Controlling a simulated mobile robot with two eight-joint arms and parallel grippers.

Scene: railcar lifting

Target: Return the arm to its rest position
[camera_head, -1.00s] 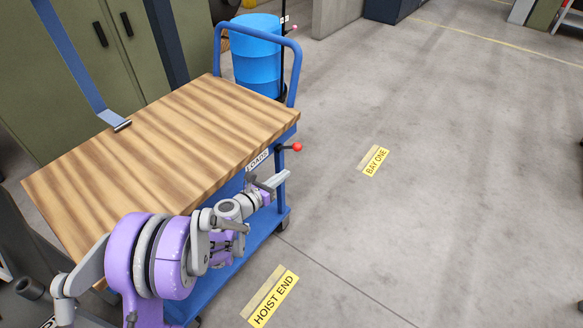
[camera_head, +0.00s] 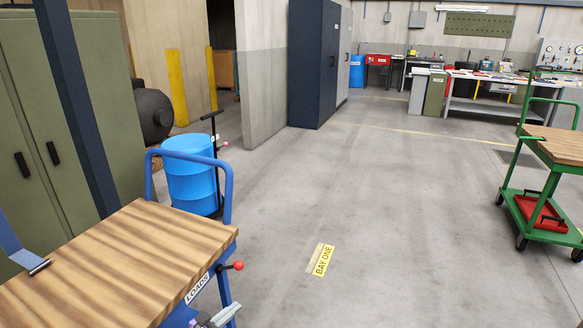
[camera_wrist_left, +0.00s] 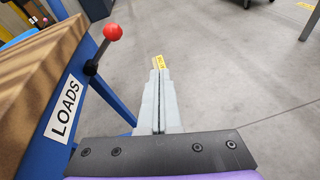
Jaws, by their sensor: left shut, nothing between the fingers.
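My left gripper (camera_head: 226,314) shows only at its tips at the bottom edge of the head view, close beside the blue cart. In the left wrist view its two grey fingers (camera_wrist_left: 160,98) are together with nothing between them, over bare floor. The blue cart (camera_head: 110,262) has a wooden top, a LOADS label and a lever with a red knob (camera_head: 238,265). The knob (camera_wrist_left: 113,32) also shows in the left wrist view, to the left of the fingers and apart from them. The rest of my left arm is below the head view. My right gripper is not in view.
A blue barrel (camera_head: 190,175) stands behind the cart's handle. Green cabinets (camera_head: 45,120) line the left. A green cart (camera_head: 548,190) with a red tray stands at the right. Floor around the BAY ONE label (camera_head: 321,260) is clear. A workbench (camera_head: 478,104) stands at the back.

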